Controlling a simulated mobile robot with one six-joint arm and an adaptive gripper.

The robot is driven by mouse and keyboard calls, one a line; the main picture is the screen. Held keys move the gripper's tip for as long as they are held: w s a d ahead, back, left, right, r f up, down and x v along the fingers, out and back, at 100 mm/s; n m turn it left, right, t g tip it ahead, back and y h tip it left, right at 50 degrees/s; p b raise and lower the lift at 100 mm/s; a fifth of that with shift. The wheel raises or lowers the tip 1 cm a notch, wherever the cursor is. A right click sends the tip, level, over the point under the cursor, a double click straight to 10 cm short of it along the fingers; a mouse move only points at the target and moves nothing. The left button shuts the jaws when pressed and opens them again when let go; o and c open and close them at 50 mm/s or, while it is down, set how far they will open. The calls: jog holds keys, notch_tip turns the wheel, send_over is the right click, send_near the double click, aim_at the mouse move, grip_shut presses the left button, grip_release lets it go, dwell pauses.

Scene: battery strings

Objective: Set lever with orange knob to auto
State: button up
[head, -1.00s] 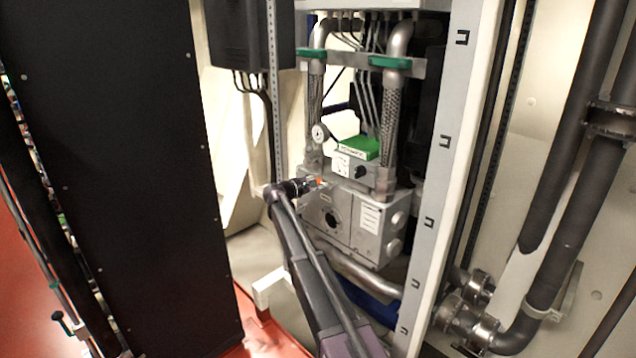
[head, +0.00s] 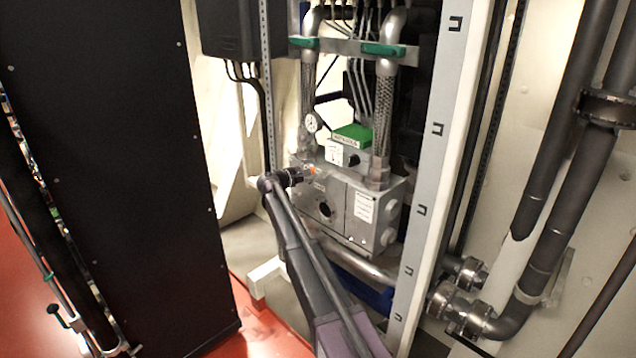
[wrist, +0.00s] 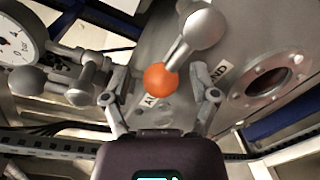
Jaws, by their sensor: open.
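The orange knob (wrist: 159,79) is on the end of a silver lever (wrist: 184,50) that runs up and right to a round metal hub (wrist: 206,29) in the wrist view. A label partly reading "AU" (wrist: 150,102) lies just below the knob. Another label ending in "ND" (wrist: 218,74) is right of the lever. My gripper (wrist: 160,85) is open, one finger on each side of the knob. Contact with it cannot be told. In the head view, the orange knob (head: 313,170) is a small spot beside my gripper (head: 302,174), at the grey valve box (head: 338,205).
A pressure gauge (wrist: 18,35) and metal fittings (wrist: 75,85) are close on the left in the wrist view. A round flanged opening (wrist: 268,82) is on the right. A black cabinet (head: 110,180) stands left of my arm, and a grey post (head: 432,170) stands right of the box.

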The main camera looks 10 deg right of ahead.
jog(key=shift+f, duration=0.1)
jog(key=shift+f+n+b, duration=0.65)
jog(key=shift+n+b, duration=0.2)
jog(key=shift+n, duration=0.45)
jog(key=f+n+b, duration=0.1)
jog(key=n, duration=0.2)
jog(key=s+d+f+n+h+b, duration=0.1)
jog(key=n+b, duration=0.1)
jog(key=n, duration=0.1)
jog(key=s+f+n+b, duration=0.1)
jog(key=n, duration=0.1)
jog(key=shift+s+d+f+n+h+b, duration=0.1)
jog(key=shift+d+n+h+b, duration=0.2)
jog(key=shift+n+b, duration=0.1)
jog(key=v, duration=1.4)
jog(key=s+d+r+m+g+y+p, duration=0.1)
jog(key=s+d+m+g+y+p, duration=0.2)
jog(key=s+d+m+p, duration=0.4)
jog(key=s+d+r+m+g+y+p, duration=0.2)
jog(key=s+d+m+g+y+p, duration=0.2)
jog(key=s+d+m+p, duration=0.3)
jog(key=s+y+p, duration=0.1)
jog(key=s+p, duration=0.3)
jog(key=s, duration=0.3)
jog(key=shift+s+d+r+m, duration=0.2)
jog(key=shift+s+m, duration=0.2)
